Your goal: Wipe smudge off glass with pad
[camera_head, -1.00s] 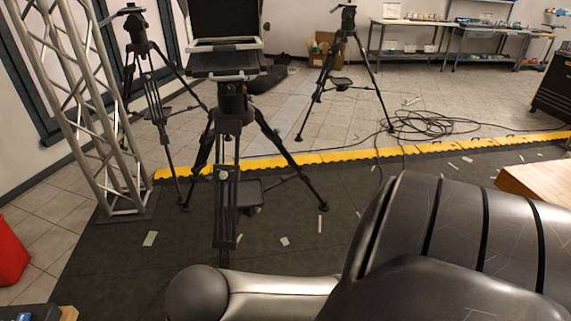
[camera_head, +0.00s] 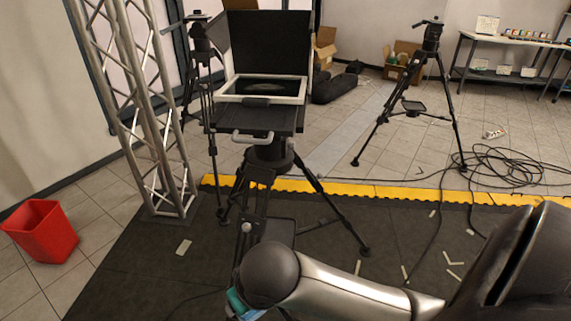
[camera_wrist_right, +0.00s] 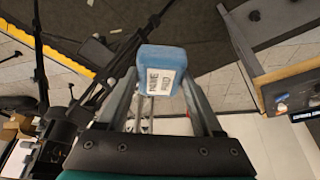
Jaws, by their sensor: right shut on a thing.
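A blue pad (camera_wrist_right: 160,68) with a white printed label fills the space between my right gripper's fingers in the right wrist view. My right gripper (camera_wrist_right: 161,78) is shut on it. In the head view a tripod rig (camera_head: 268,118) stands ahead, left of centre, with a dark upright hood. A white-framed pane (camera_head: 262,90) lies at the hood's base; I take it to be the glass. I cannot make out a smudge on it. My left gripper is not in view.
A truss tower (camera_head: 150,120) stands left of the rig, with a red bin (camera_head: 42,230) further left. Another tripod (camera_head: 425,85) stands at the back right. Black cables (camera_head: 505,165) lie on the tiles past a yellow edge strip (camera_head: 385,190). The dark mat is mostly open.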

